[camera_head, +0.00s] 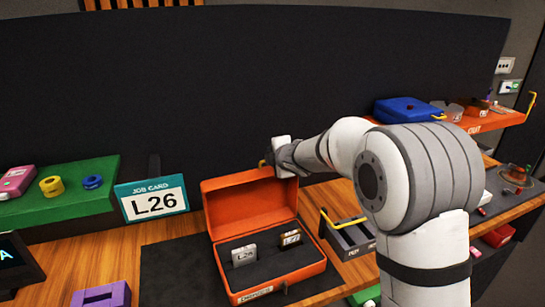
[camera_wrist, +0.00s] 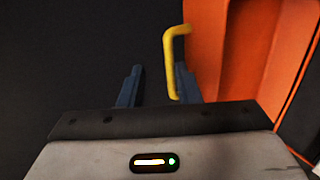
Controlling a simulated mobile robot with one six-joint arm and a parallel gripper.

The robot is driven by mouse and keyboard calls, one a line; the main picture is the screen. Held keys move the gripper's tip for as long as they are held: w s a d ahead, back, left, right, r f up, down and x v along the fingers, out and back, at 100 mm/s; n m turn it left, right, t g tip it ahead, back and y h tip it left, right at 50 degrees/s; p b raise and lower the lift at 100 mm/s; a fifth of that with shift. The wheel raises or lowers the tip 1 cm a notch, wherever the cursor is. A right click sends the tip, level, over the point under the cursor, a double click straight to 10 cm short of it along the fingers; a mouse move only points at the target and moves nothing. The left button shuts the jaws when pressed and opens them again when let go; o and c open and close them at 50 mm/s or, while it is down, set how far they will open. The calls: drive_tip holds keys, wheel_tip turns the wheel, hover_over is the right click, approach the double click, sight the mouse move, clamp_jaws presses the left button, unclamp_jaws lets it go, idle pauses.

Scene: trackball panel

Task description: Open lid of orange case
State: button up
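The orange case (camera_head: 305,274) sits on a dark mat in the head view. Its lid (camera_head: 240,205) stands raised at the back, so the inside shows. Two small labelled pieces, one marked L26 (camera_head: 244,256), stand in its dark interior. My gripper (camera_head: 268,163) is just above the lid's top edge. In the wrist view the fingers of my gripper (camera_wrist: 158,68) are apart. The yellow handle (camera_wrist: 175,50) shows close to the right finger, its lower end on that finger's inner side; contact is unclear. The orange lid (camera_wrist: 208,50) fills the right of that view.
A job card (camera_head: 154,203) reading L26 stands left of the case. A green shelf (camera_head: 75,205) holds small items at far left. A grey tray (camera_head: 350,237) is right of the case. A purple block (camera_head: 103,295) lies front left. A dark panel (camera_head: 200,80) rises behind.

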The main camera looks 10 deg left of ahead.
drive_tip(key=v, duration=0.6)
drive_tip(key=shift+s+r, duration=0.15)
drive_tip(key=shift+s, duration=0.05)
drive_tip(key=shift+d, duration=0.15)
